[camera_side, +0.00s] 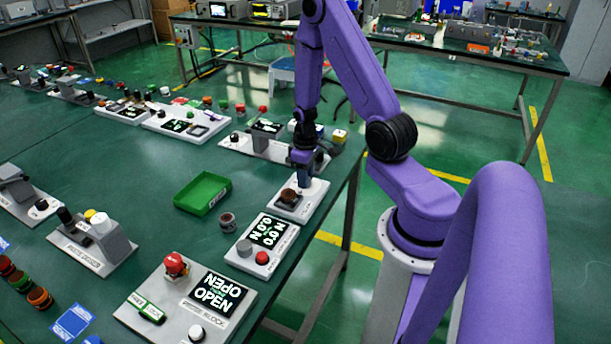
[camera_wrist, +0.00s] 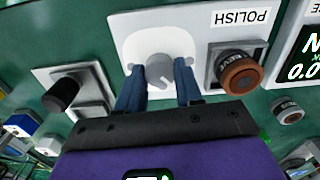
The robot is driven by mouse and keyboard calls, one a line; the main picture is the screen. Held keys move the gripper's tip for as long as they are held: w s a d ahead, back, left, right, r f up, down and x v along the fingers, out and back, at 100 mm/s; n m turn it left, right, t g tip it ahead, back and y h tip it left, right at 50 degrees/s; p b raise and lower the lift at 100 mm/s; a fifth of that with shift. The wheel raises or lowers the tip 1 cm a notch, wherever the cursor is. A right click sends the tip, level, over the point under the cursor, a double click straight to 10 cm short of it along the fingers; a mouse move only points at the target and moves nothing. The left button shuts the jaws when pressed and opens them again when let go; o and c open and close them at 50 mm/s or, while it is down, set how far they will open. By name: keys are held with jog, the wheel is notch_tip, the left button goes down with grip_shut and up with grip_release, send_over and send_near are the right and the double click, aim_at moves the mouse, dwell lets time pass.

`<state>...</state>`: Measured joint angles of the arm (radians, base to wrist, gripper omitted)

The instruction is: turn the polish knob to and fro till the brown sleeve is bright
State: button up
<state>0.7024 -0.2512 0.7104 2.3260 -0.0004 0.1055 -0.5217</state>
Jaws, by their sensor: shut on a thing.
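The polish knob (camera_wrist: 159,70) is a grey round knob on a white panel marked POLISH (camera_wrist: 240,17). My gripper (camera_wrist: 158,78) has its two blue fingers on either side of the knob, shut on it. In the side view my gripper (camera_side: 304,170) points down over the far end of this panel. The brown sleeve (camera_wrist: 240,73) sits in a dark square holder on the same panel, right of the knob in the wrist view. It also shows in the side view (camera_side: 289,194), brown and rather dull. The knob is hidden behind my gripper in the side view.
A green tray (camera_side: 202,194) and a loose dark ring-shaped piece (camera_side: 227,222) lie left of the panel. A display panel with a red button (camera_side: 262,258) stands nearer the camera. A panel with a black knob (camera_wrist: 62,93) is close on the gripper's other side.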

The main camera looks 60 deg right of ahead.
jog(key=m, duration=0.3)
jog(key=shift+m, duration=2.1)
jog(key=o, duration=1)
jog(key=shift+o, duration=0.2)
jog(key=shift+r, duration=0.1)
notch_tip(320, 180, up, 17)
jog(key=shift+r, duration=0.15)
